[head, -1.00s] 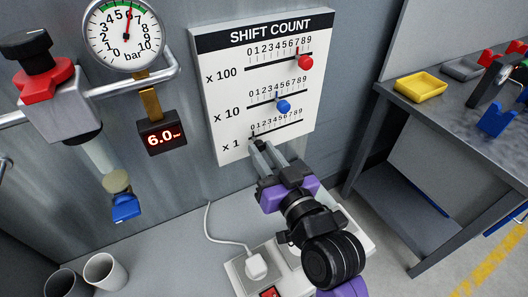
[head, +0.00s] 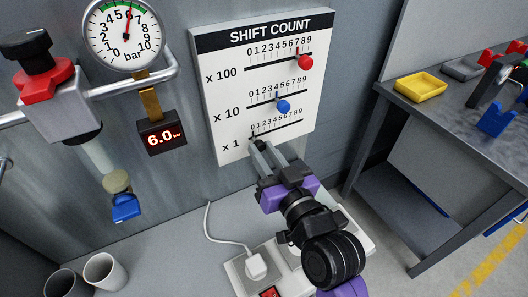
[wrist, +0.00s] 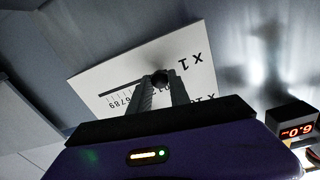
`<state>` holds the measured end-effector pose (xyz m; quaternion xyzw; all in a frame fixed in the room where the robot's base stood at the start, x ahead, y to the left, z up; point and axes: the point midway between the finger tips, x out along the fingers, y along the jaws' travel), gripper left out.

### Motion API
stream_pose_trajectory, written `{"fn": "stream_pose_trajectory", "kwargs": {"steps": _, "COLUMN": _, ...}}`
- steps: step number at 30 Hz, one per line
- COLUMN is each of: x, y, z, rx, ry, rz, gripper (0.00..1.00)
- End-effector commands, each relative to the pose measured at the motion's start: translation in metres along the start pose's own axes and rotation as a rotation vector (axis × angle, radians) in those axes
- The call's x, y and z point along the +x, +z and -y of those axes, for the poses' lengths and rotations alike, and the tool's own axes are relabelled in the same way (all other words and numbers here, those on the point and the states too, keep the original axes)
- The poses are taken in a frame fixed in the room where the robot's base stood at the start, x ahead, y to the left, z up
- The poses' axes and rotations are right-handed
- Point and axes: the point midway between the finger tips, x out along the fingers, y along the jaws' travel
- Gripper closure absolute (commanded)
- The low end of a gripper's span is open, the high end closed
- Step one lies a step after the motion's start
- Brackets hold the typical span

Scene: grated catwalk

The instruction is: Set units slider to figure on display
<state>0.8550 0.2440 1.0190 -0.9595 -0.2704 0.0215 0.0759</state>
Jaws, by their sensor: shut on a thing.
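The white SHIFT COUNT board (head: 218,90) hangs on the wall with three slider rows. The units slider, row x 1, is lowest; its dark knob (wrist: 161,77) stands at the low-number end of its slot, near 0. My gripper (head: 261,146) reaches up to this row and is shut on the dark knob; its fingers also show in the wrist view (wrist: 162,88) on either side of it. The fingers partly hide the knob in the head view. A small display (head: 162,135) reads 6.0 in red; it also shows in the wrist view (wrist: 297,131).
The x 100 row's red knob (head: 305,62) is near 7, and the x 10 row's blue knob (head: 284,106) is near 4 or 5. A gauge (head: 126,35) and pipe valve (head: 55,100) stand left. A power strip (head: 255,268) lies below; a workbench (head: 440,110) is right.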

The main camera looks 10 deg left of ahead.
Motion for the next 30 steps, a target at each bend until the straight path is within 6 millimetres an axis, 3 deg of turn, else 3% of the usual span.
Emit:
{"fn": "stream_pose_trajectory", "kwargs": {"steps": 10, "x": 0.0, "y": 0.001, "z": -0.004, "rx": 0.0, "ry": 0.002, "rz": -0.001, "gripper": 1.0}}
{"fn": "stream_pose_trajectory", "kwargs": {"steps": 21, "x": 0.003, "y": -0.006, "z": -0.061, "rx": -0.001, "ry": 0.004, "rz": -0.003, "gripper": 1.0}}
{"fn": "stream_pose_trajectory", "kwargs": {"steps": 30, "x": 0.003, "y": -0.011, "z": -0.07, "rx": 0.0, "ry": 0.0, "rz": 0.0, "gripper": 1.0}}
